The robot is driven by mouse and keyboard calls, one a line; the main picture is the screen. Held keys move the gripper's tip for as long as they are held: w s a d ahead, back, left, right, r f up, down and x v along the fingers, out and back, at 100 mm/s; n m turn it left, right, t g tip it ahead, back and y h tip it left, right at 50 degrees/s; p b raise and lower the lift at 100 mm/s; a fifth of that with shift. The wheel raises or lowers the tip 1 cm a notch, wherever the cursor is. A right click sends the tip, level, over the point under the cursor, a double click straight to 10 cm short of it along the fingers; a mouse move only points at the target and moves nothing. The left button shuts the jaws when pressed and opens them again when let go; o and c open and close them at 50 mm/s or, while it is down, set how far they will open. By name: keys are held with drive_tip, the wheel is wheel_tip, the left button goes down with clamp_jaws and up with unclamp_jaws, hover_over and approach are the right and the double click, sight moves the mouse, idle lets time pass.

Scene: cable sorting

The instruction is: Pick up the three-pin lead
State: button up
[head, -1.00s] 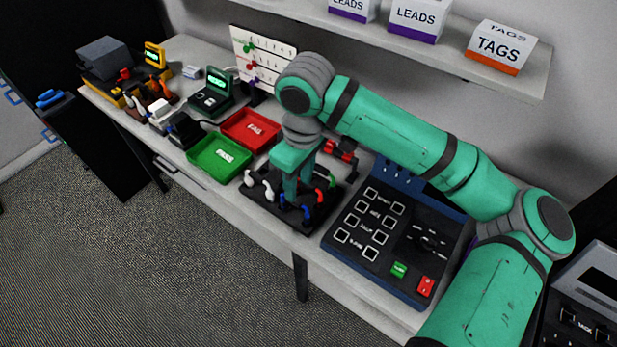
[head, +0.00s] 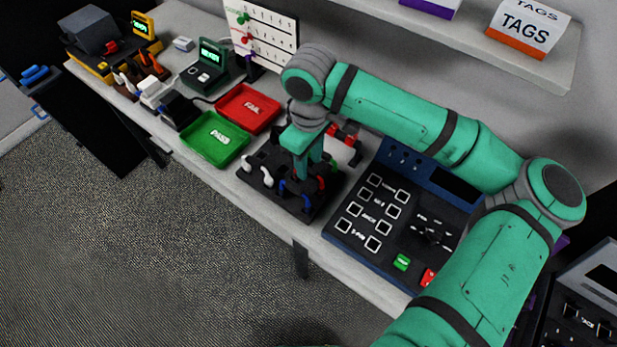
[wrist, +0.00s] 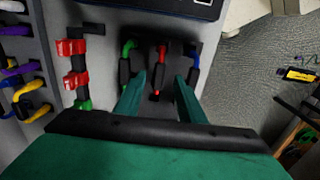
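A black rack (head: 262,184) on the bench holds several short leads with coloured ends: white (head: 268,183), blue, red and green (head: 321,182) ones show in the head view. I cannot tell which is the three-pin lead. My gripper (head: 302,180) points down over the rack, partly hiding it. In the wrist view my gripper (wrist: 160,78) has its two green fingers apart. A red-ended lead (wrist: 159,52) lies in line with the gap between them, with a green lead (wrist: 128,48) to the left and a blue lead (wrist: 193,60) to the right. Nothing is visibly gripped.
Green PASS (head: 216,152) and red FAIL (head: 262,123) trays stand left of the rack. A blue and black test panel (head: 340,232) stands close on its right. A red-clamped stand (head: 346,135) is behind it. A shelf with boxes hangs above.

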sight(309, 169)
drive_tip(key=shift+w+f, duration=0.1)
drive_tip(key=shift+f, duration=2.1)
clamp_jaws()
wheel_tip(309, 169, up, 13)
